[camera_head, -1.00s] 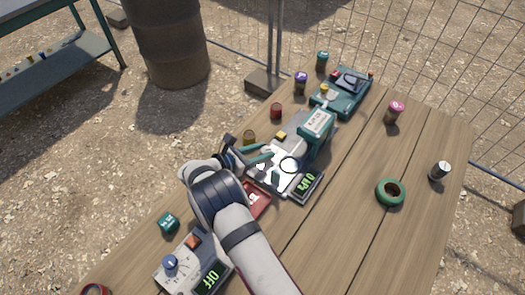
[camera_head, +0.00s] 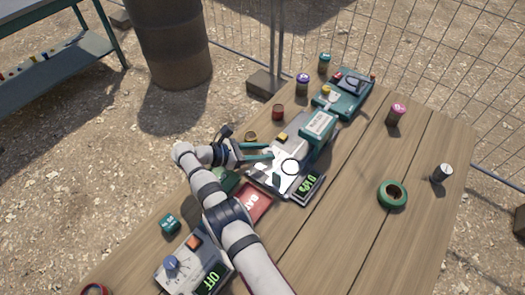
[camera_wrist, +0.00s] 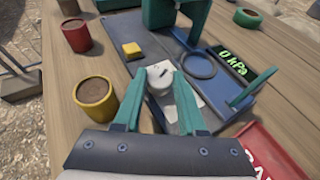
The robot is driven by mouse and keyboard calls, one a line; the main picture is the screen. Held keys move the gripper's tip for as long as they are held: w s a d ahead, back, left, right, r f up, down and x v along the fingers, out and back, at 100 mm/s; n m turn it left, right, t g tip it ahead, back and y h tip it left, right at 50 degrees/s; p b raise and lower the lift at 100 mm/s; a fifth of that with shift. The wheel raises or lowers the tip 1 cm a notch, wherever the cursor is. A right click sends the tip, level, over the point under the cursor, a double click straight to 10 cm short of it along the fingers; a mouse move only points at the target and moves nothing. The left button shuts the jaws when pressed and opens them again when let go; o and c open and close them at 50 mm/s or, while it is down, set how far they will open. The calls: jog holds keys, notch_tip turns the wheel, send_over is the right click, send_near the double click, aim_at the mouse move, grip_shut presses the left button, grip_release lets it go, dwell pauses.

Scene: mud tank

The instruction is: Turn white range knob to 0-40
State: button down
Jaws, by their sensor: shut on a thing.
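The white range knob (camera_wrist: 159,78) sits on the grey panel of a teal instrument (camera_wrist: 212,92), with a dark mark on its top. In the wrist view my gripper (camera_wrist: 159,76) has its two teal fingers shut on either side of the knob. I cannot read any range labels around it; the fingers cover part of the panel. The instrument's display (camera_wrist: 233,62) reads 0 kPa. In the head view my gripper (camera_head: 271,151) reaches in from the left over the panel, and the knob is hard to make out.
A yellow button (camera_wrist: 132,50) and a black ring (camera_wrist: 199,64) are on the panel. A yellow pot (camera_wrist: 95,97) and a red pot (camera_wrist: 76,36) stand left. A red box (camera_head: 255,204) lies near the arm. A green tape roll (camera_head: 392,194) lies on the clearer right side.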

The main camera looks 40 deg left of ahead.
jog(key=shift+c, duration=2.4)
grip_release()
jog(key=v, duration=0.5)
jog(key=shift+s+r, duration=0.1)
jog(key=shift+r, duration=0.2)
notch_tip(320, 180, up, 6)
jog(key=shift+r, duration=0.2)
